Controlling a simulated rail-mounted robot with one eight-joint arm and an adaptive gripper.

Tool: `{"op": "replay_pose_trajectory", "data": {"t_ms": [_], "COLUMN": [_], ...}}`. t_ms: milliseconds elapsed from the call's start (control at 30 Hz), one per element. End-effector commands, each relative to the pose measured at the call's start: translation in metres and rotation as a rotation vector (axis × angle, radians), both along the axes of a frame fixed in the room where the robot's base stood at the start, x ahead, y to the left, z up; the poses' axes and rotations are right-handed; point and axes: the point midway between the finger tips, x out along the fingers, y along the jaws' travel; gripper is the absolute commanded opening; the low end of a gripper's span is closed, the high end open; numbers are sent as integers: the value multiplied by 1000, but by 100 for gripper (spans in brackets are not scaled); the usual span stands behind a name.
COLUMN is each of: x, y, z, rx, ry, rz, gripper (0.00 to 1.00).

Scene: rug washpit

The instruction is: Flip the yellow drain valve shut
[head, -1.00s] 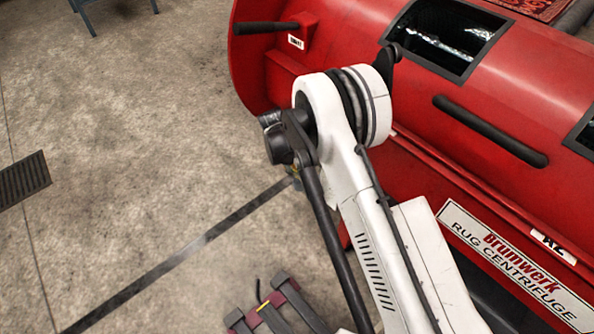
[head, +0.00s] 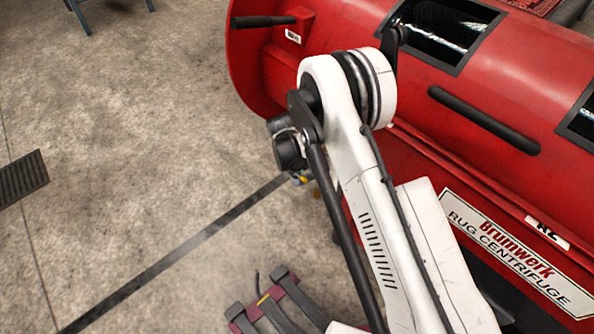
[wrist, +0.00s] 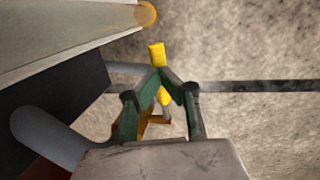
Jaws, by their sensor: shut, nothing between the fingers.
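The yellow drain valve lever (wrist: 157,53) shows in the wrist view as a short yellow bar just beyond my fingertips. More yellow shows between and below the fingers. My gripper (wrist: 161,72) has green fingers that meet in a point, shut and empty. The tips overlap the lever in the picture; whether they touch it I cannot tell. In the head view a small yellow spot (head: 302,180) shows beside my arm, low near the red machine. My gripper is mostly hidden there behind my arm.
The red rug centrifuge (head: 440,150) fills the right. A grey rounded pipe (wrist: 45,135) and an orange-ended part (wrist: 146,14) lie close to my gripper. A dark floor channel (head: 180,250) crosses the concrete. A floor grate (head: 22,178) lies left, with open floor between.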

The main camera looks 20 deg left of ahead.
Motion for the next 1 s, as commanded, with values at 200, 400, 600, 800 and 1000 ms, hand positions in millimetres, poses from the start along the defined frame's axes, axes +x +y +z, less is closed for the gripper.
{"op": "replay_pose_trajectory", "data": {"t_ms": [200, 400, 600, 800, 1000], "x": [-2, -8, -15, -20, -21], "y": [0, 2, 6, 9, 9], "z": [23, 65, 104, 129, 137], "rx": [0, 0, 0, 0, 0], "ry": [0, 0, 0, 0, 0], "rz": [-2, -5, -5, -6, -6], "gripper": [0, 0, 0, 0, 0]}}
